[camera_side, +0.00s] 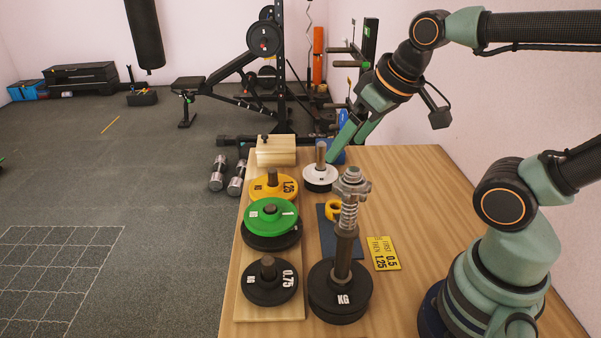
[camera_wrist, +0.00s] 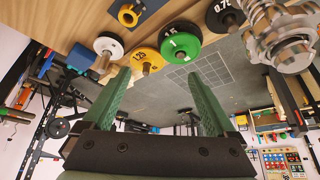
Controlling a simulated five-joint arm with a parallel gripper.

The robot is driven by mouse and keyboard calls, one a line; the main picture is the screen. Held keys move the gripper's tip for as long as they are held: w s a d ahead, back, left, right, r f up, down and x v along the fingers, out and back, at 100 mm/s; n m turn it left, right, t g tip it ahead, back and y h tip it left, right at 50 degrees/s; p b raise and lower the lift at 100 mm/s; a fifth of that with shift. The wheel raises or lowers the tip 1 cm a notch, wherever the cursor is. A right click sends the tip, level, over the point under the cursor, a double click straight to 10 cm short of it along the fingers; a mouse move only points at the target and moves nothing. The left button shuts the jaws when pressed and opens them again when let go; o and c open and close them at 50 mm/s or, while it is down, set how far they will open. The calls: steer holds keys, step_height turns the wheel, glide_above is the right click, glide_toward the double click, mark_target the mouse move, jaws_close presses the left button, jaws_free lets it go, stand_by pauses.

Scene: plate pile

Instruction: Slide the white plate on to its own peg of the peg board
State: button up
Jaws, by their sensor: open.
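The white plate (camera_side: 320,171) lies flat on a black plate (camera_side: 320,186), around an upright post (camera_side: 320,153), on the table right of the peg board. It also shows in the wrist view (camera_wrist: 107,43). My gripper (camera_side: 343,150) is open and empty, its fingers pointing down just behind and right of the white plate, apparently apart from it. The peg board (camera_side: 241,275) carries a yellow 1.25 plate (camera_side: 290,189), a green plate (camera_side: 286,220) with a black plate under it, and a black 0.75 plate (camera_side: 252,285). I see no bare peg.
A tall spring-collared bar (camera_side: 348,245) with black plates stands at the table's front. A yellow ring (camera_side: 332,211) rests on a blue mat (camera_side: 326,238), beside a yellow card (camera_side: 383,254). A wooden block (camera_side: 276,157) sits at the board's far end.

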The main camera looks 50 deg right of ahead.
steer(key=shift+c, duration=1.2)
steer(key=shift+w, duration=0.1)
steer(key=shift+c, duration=0.2)
steer(key=m+g, duration=0.5)
steer(key=m, duration=2.1)
glide_above(321, 162)
steer(key=f, duration=1)
steer(key=shift+w+d, duration=0.25)
steer(key=shift+w, duration=0.05)
steer(key=shift+w+d+f+m+g, duration=0.1)
steer(key=shift+d+f+m+g, duration=0.2)
steer(key=shift+m, duration=0.2)
steer(key=shift+f, duration=5)
